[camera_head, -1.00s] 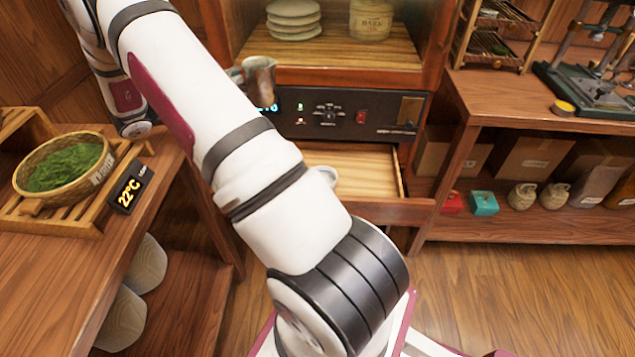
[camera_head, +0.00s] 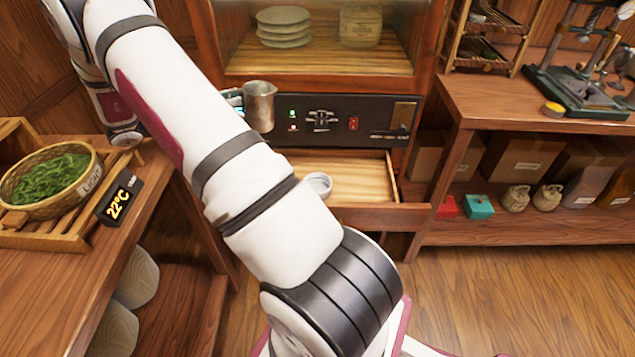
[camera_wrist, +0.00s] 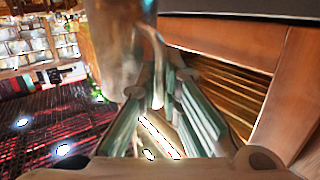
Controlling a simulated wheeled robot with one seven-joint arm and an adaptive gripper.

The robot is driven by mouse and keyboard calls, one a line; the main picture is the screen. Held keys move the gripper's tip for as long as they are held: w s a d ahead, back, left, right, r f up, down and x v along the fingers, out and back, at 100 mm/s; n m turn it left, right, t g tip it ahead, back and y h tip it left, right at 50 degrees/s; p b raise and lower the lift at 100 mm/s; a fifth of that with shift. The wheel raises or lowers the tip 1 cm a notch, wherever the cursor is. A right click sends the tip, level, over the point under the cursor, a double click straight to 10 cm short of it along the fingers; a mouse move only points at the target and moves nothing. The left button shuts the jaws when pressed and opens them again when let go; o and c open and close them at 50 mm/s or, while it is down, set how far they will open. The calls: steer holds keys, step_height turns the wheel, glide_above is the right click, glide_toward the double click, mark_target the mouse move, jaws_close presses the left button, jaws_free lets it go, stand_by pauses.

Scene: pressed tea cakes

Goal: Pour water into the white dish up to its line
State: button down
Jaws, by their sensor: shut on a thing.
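A metal pitcher (camera_head: 260,107) is held about upright in front of the control panel. My gripper (camera_head: 235,98) is shut on its handle from the left, and my arm hides most of the gripper in the head view. In the wrist view the pitcher (camera_wrist: 118,45) fills the top, with its handle between the fingers of my gripper (camera_wrist: 165,105). The small white dish (camera_head: 319,185) sits in the open drawer (camera_head: 365,180), lower and to the right of the pitcher. My arm is close to its lower left edge. Its line and any water are not visible.
The control panel (camera_head: 345,120) is behind the pitcher, under a cabinet (camera_head: 400,50) with stacked plates (camera_head: 284,27). A tea basket (camera_head: 50,178) and a thermometer display (camera_head: 118,198) stand on the left table. The drawer's right part is clear.

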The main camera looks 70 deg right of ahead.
steer(key=s+d+f+m+t+y+p, duration=0.1)
steer(key=s+f+m+t+y+p, duration=0.1)
steer(key=f, duration=0.6)
steer(key=s+d+f+m+t+y+p, duration=0.2)
steer(key=s+f+t+y, duration=0.1)
steer(key=f, duration=0.6)
steer(key=s+t, duration=0.1)
steer(key=s, duration=0.1)
steer(key=shift+s+d+f+t+y, duration=0.15)
steer(key=shift+s+f+t+y, duration=0.15)
steer(key=shift+s+t, duration=0.1)
steer(key=shift+s+d+r+t+p, duration=0.15)
steer(key=shift+s+r+t+p, duration=0.15)
steer(key=shift+p, duration=0.2)
steer(key=shift+s+d+r+m+t+y+p, duration=0.2)
steer(key=shift+s+r+m+t+y+p, duration=0.25)
steer(key=shift+p, duration=0.3)
steer(key=shift+w, duration=0.1)
steer(key=shift+s+d+r+t+p, duration=0.1)
steer(key=shift+s+r+t+p, duration=0.15)
steer(key=shift+s+t+p, duration=0.1)
steer(key=shift+s+d+r+m+t+y+p, duration=0.15)
steer(key=shift+s+d+t+y+p, duration=0.05)
steer(key=shift+s+p, duration=0.2)
steer(key=shift+s+d+r+m+t+y+p, duration=0.15)
steer(key=shift+s+d+t+p, duration=0.1)
steer(key=shift+s, duration=0.25)
stand_by(0.8)
